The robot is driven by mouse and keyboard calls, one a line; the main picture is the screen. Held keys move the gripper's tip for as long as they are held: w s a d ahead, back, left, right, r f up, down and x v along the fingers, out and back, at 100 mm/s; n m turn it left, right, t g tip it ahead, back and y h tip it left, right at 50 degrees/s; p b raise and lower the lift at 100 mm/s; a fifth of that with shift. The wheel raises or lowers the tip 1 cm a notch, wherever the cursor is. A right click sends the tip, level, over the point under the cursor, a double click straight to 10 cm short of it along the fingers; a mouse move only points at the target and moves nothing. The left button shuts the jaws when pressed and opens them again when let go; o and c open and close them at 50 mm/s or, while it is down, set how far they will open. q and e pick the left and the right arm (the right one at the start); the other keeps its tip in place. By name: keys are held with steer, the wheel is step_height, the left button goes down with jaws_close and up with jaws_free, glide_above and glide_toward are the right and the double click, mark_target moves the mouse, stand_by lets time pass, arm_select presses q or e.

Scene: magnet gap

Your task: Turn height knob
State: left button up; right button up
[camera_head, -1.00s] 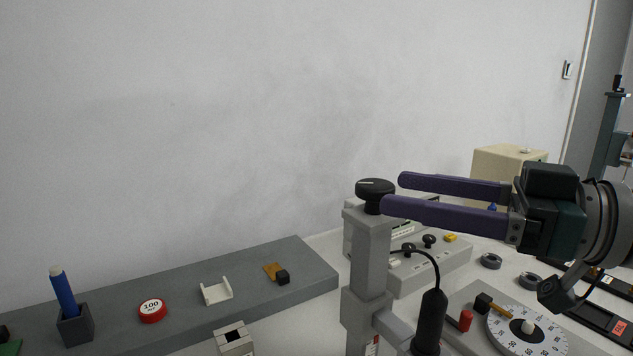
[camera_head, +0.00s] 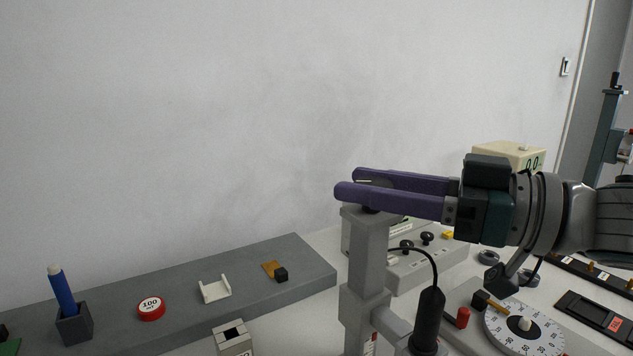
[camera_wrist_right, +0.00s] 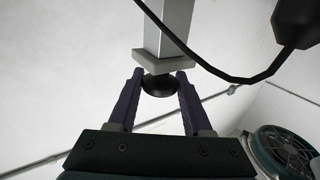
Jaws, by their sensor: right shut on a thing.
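The height knob is a black round cap on top of a grey upright post (camera_head: 364,255). In the head view the purple fingers mostly hide the knob; a little of its dark top with a pale mark shows between them. My right gripper (camera_head: 348,182) reaches in from the right, level, with one finger on each side of the knob. In the right wrist view the black knob (camera_wrist_right: 160,85) sits between the two fingertips of the right gripper (camera_wrist_right: 158,80), which are shut on it. My left gripper is not in view.
A black probe (camera_head: 429,318) with a cable hangs beside the post. A dial (camera_head: 524,338) lies at lower right, and a grey control box (camera_head: 428,268) stands behind the post. A grey shelf (camera_head: 300,262) with small parts lies to the left.

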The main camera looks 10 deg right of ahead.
jaws_close()
steer(key=shift+r+m+t+p, duration=0.15)
steer(key=shift+m+t+p, duration=0.15)
steer(key=shift+p, duration=0.2)
steer(key=m+t+h+p, duration=0.3)
steer(key=h+p, duration=0.1)
steer(key=shift+a+r, duration=0.1)
steer(key=m+t+h+p, duration=0.2)
steer(key=h, duration=0.1)
steer(key=shift+m, duration=0.3)
arm_select(q)
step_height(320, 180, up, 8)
steer(key=shift+p, duration=0.4)
arm_select(e)
steer(key=shift+f+m+t+h, duration=0.2)
steer(key=shift+m+t+h, duration=0.45)
steer(key=shift+h, duration=0.95)
steer(key=shift+m+h, duration=0.3)
steer(key=shift+m, duration=0.05)
steer(key=o, duration=0.7)
jaws_free()
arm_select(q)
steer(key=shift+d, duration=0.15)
